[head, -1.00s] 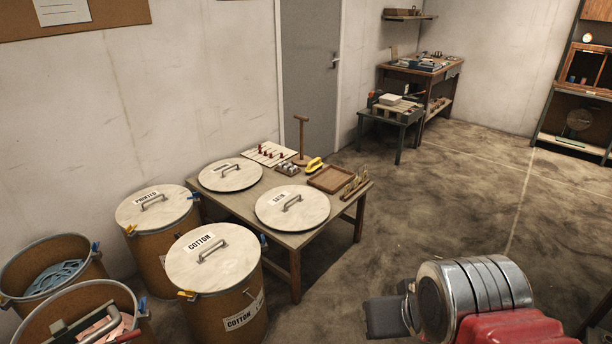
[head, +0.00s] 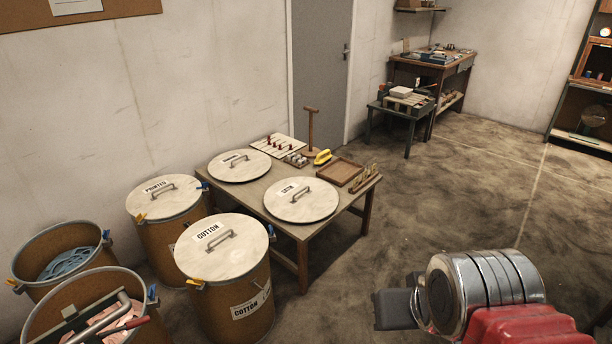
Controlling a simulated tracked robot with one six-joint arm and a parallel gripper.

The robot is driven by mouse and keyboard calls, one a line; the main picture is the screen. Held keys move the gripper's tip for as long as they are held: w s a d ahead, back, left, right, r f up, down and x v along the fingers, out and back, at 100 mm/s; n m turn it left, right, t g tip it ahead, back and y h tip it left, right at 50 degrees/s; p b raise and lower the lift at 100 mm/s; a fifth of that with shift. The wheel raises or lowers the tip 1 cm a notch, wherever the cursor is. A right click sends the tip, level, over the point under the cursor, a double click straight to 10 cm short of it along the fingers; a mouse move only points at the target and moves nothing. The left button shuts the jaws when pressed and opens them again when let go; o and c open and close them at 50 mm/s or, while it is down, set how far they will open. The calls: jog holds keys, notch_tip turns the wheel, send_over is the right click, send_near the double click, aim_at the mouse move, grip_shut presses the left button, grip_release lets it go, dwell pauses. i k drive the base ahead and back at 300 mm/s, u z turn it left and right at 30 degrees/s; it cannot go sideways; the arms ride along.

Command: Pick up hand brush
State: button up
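I cannot pick out a hand brush with certainty. A tan, bristly-looking wooden item (head: 364,178) lies at the right edge of the low table (head: 338,222) and may be a brush, but it is too small to tell. A yellow-handled tool (head: 322,157) lies near the table's back edge. My gripper (head: 388,309) is at the lower right, well apart from the table and over the floor. Only a dark block of it shows beside the metal wrist; its fingers are not clear, and I see nothing held.
Lidded drums (head: 222,249) and open drums (head: 68,250) stand left of the low table. On it are round lids (head: 302,201), a wooden tray (head: 339,172) and a wooden stand (head: 310,132). A small bench (head: 402,114) and a workbench (head: 440,68) stand behind. Floor on the right is clear.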

aim_at(323, 158)
jog(key=k, duration=1)
jog(key=z, duration=0.65)
jog(key=i, duration=2.5)
